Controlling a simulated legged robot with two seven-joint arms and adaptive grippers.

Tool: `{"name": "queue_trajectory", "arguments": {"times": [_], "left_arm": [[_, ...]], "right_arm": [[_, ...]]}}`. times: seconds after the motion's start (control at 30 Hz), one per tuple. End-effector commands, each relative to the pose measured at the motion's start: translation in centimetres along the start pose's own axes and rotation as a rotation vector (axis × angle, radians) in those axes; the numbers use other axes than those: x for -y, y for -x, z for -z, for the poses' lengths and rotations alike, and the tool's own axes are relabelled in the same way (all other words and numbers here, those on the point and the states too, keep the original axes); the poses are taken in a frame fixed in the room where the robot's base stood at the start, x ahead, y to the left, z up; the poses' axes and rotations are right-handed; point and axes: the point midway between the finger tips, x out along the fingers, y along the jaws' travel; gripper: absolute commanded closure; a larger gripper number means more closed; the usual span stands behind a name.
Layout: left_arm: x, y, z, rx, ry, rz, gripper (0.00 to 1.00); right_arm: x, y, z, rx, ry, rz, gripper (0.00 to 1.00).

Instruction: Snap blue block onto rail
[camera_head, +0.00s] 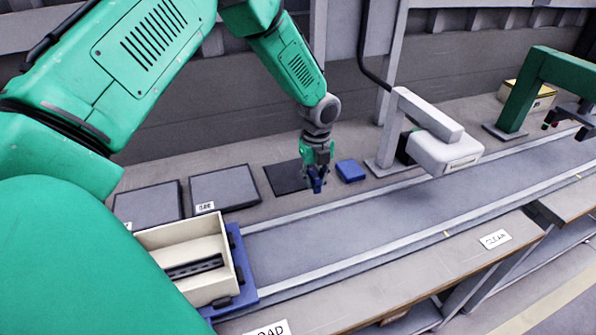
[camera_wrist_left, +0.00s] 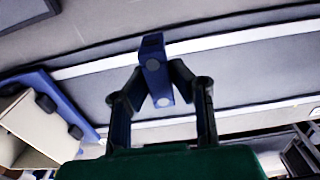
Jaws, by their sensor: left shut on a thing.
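My left gripper (camera_head: 316,178) is shut on a small blue block (camera_wrist_left: 153,62), above the dark mat beside the conveyor. In the head view the held block is small and partly covered by the fingers. The dark slotted rail (camera_head: 194,268) lies inside a cream box (camera_head: 182,236) at lower left, well apart from the gripper. My right gripper is not in view.
The cream box sits in a blue carrier (camera_head: 240,262) on the conveyor (camera_head: 330,228). Another blue block (camera_head: 350,171) lies right of the dark mat (camera_head: 287,178). Two grey panels (camera_head: 224,187) lie behind the box. A white-headed post (camera_head: 445,152) overhangs the conveyor at right.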

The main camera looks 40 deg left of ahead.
Motion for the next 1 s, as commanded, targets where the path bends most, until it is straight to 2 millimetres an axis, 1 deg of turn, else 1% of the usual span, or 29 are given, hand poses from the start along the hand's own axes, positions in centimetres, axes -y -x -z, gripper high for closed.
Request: {"name": "queue_trajectory", "arguments": {"times": [0.03, 0.3, 1.0], "left_arm": [[0.0, 0.5, 0.8, 0.000, -0.004, -0.003, 1.00], [-0.1, 1.3, 4.8, 0.001, -0.004, -0.003, 1.00], [-0.1, 3.5, 15.0, 0.001, -0.005, -0.003, 1.00]], "right_arm": [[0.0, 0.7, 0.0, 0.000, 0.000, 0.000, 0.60], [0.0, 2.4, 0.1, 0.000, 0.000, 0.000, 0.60], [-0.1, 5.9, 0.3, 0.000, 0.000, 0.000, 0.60]]}}
